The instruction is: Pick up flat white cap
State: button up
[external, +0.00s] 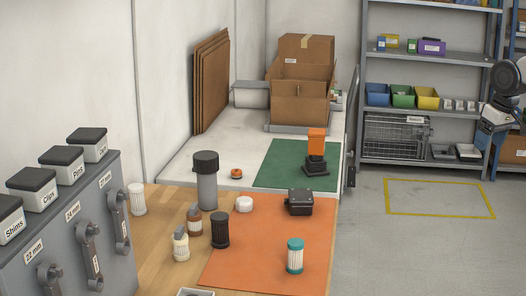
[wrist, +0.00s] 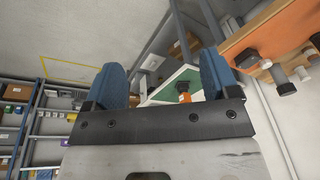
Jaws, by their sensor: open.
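The flat white cap (external: 244,204) is a short, round white piece. It lies at the upper left edge of the orange mat (external: 262,262) on the wooden table. I cannot make it out in the wrist view. My gripper (wrist: 162,72) shows two blue fingers spread wide with nothing between them. In the external view, part of my arm is at the far right edge, above the floor and far to the right of the cap.
A dark grey cylinder (external: 207,185), brown bottle (external: 194,220), black ribbed filter (external: 220,230) and cream bottle (external: 180,246) stand left of or below the cap. A black box (external: 299,201) and teal-topped filter (external: 295,256) are to its right. Mat between them is bare.

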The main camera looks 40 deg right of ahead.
jog(key=w+a+f+m+g+y, duration=0.1)
jog(key=w+a+m+y, duration=0.15)
jog(key=w+a, duration=0.45)
jog(key=w+a+f+m+g+y, duration=0.1)
jog(key=w+a+m+y, duration=0.2)
jog(key=w, duration=0.8)
jog(key=w+a+f+m+g+y, duration=0.1)
jog(key=w+a+m, duration=0.1)
jog(key=w+a, duration=0.6)
jog(key=m+y, duration=0.7)
jog(key=m, duration=0.2)
send_near(244, 199)
jog(key=shift+d+r+h, duration=0.25)
jog(key=shift+d+r, duration=0.25)
jog(key=shift+r, duration=0.05)
jog(key=shift+a, duration=0.15)
jog(key=shift+x, duration=3.3)
jog(key=shift+f, duration=0.1)
jog(key=shift+x, duration=2.5)
